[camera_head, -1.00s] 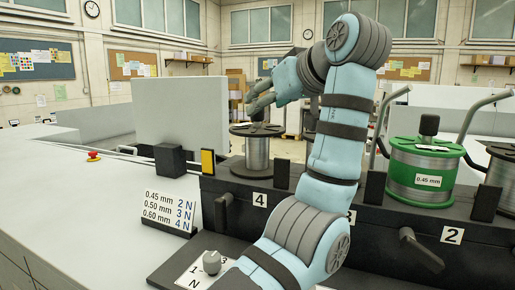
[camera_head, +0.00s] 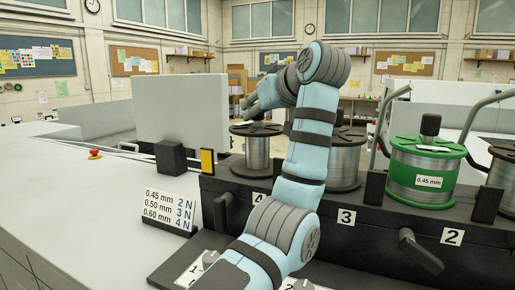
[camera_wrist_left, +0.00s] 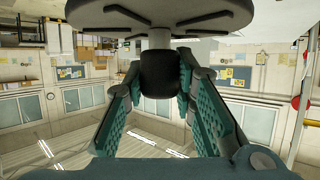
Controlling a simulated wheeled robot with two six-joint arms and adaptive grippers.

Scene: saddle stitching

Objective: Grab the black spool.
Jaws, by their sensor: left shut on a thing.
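A black-flanged spool with silver wire (camera_head: 257,152) stands on the rack at place 4. My left gripper (camera_head: 253,104) is just above it and hides its top knob in the head view. In the left wrist view, the spool's dark flange (camera_wrist_left: 215,13) is at the top of the picture, with a pale stem and a black knob (camera_wrist_left: 157,84). The fingers of my left gripper (camera_wrist_left: 160,72) are shut on this knob, one on each side. A second black-flanged spool (camera_head: 345,160) stands at place 3, partly behind my arm. My right gripper is not in view.
A green spool (camera_head: 420,178) labelled 0.45 mm stands at place 2, and another dark spool (camera_head: 503,168) is cut by the right edge. Bent grey bars rise behind them. A settings sign (camera_head: 169,211) stands at left.

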